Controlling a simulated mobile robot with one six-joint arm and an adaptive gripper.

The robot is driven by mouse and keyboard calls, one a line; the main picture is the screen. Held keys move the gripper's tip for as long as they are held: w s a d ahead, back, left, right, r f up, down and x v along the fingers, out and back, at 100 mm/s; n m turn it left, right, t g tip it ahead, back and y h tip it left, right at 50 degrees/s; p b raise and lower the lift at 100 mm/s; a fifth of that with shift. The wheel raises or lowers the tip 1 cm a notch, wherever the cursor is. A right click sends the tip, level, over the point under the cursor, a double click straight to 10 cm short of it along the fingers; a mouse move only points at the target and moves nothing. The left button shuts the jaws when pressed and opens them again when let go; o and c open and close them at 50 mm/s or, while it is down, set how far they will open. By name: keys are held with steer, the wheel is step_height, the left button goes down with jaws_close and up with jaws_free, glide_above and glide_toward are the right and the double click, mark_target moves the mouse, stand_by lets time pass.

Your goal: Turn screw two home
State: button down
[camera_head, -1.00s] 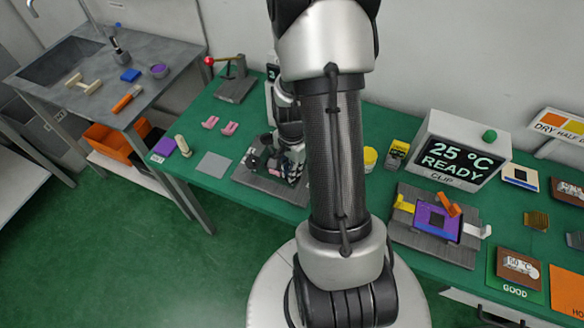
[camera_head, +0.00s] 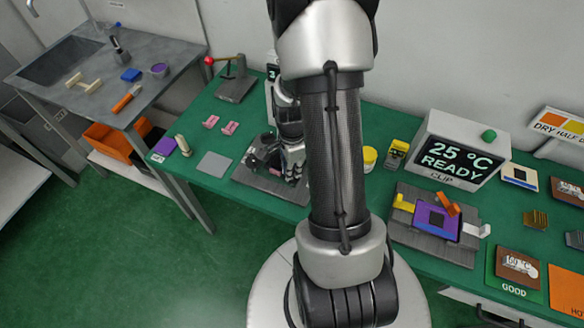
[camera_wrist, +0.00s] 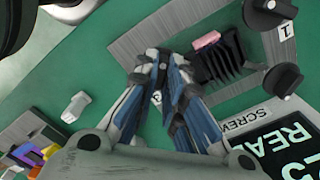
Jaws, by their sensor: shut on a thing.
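The screw fixture is a grey plate (camera_head: 262,187) on the green bench, and it also shows in the wrist view (camera_wrist: 135,45). My gripper (camera_wrist: 163,58) points down at it, with its blue and grey fingers close together. In the head view my gripper (camera_head: 292,165) stands over the right part of the plate. The fingers are shut on what seems to be a screw knob, mostly hidden between them; a partly covered white label (camera_wrist: 157,97) lies beside them. A black knob (camera_wrist: 270,10) by a label "1" and another black knob (camera_wrist: 282,80) stand apart from the fingers.
A black finned block (camera_wrist: 222,60) with a pink piece (camera_wrist: 206,40) on it sits close beside my fingers. A display box (camera_wrist: 290,140) marked "SCREW" stands near. Pink pieces (camera_head: 220,125) and a grey square (camera_head: 214,165) lie left of the plate.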

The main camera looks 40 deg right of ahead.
steer(key=c, duration=1.7)
jaws_free()
step_height(320, 180, up, 12)
